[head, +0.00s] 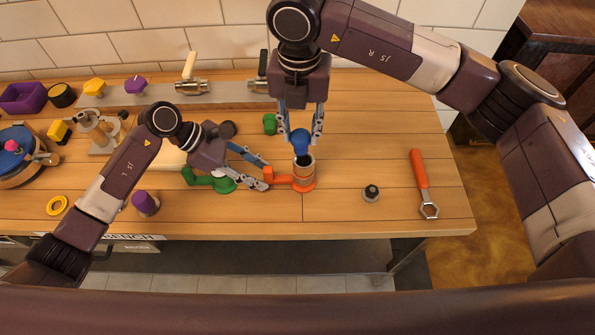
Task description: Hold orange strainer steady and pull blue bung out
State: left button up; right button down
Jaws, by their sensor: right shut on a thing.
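The orange strainer (304,183) stands on the bench with its handle (275,177) pointing left. Its dark round mouth is visible. My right gripper (301,137) comes down from above and is shut on the blue bung (301,147). The bung is at the strainer's mouth, its lower end overlapping the far rim; I cannot tell whether it is fully clear. My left gripper (267,174) reaches in from the left, its fingers parted, with the end of the strainer handle between the tips. Whether the fingers touch the handle is too small to tell.
A green strainer-like piece (217,182) lies under my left gripper, and a green bung (269,124) stands behind. A purple-topped piece (145,203) is at front left. A small dark-topped fitting (371,193) and an orange-handled wrench (421,178) lie right. Valves (191,86) line the back.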

pick_arm(q)
jog(key=shift+a, duration=0.1)
jog(key=v, duration=1.2)
jog(key=shift+s+f, duration=0.1)
jog(key=shift+f, duration=0.05)
